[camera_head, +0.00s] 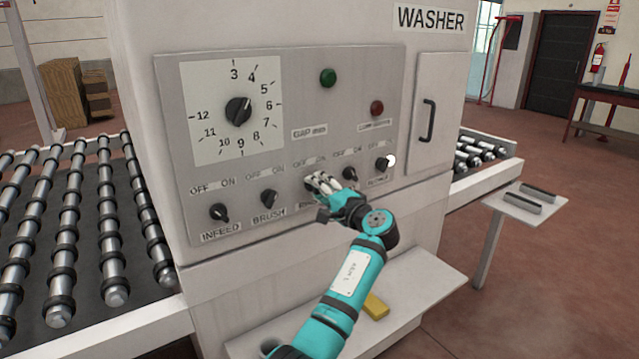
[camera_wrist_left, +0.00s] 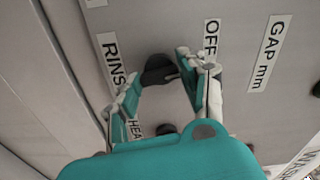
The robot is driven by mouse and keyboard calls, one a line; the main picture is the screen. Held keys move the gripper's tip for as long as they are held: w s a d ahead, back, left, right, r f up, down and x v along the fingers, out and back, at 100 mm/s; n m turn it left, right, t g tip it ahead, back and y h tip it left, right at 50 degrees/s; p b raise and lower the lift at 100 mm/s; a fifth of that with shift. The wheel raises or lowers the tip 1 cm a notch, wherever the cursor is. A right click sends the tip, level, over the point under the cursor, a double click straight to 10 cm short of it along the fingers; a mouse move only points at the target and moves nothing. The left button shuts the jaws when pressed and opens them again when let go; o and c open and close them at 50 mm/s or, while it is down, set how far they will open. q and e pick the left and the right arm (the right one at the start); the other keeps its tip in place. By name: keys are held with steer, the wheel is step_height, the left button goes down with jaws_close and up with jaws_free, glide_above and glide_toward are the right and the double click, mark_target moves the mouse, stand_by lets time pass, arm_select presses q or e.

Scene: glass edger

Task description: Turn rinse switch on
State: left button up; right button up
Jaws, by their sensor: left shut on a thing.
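The rinse switch is a black rotary knob on the grey washer panel (camera_head: 290,240), between the brush knob and the heat knob. In the head view my left gripper (camera_head: 317,183) covers most of it and its label. In the left wrist view the rinse knob (camera_wrist_left: 157,68) sits between the two fingertips of my left gripper (camera_wrist_left: 160,73), which is shut on it. Part of the "RINSE" label (camera_wrist_left: 113,62) and an "OFF" label (camera_wrist_left: 211,38) show beside the fingers. The knob's exact pointing direction is hard to tell. My right gripper is in neither view.
Close by on the panel are the infeed knob (camera_head: 219,213), brush knob (camera_head: 268,198), heat knob (camera_head: 349,173) and another knob (camera_head: 383,161) at right. A large dial (camera_head: 238,110) is above left. A shelf (camera_head: 425,290) with a yellow block (camera_head: 376,306) juts out below.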

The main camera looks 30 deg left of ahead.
arm_select(q)
steer(key=shift+m+p, duration=3.65)
steer(key=shift+m, duration=0.95)
steer(key=o, duration=1.2)
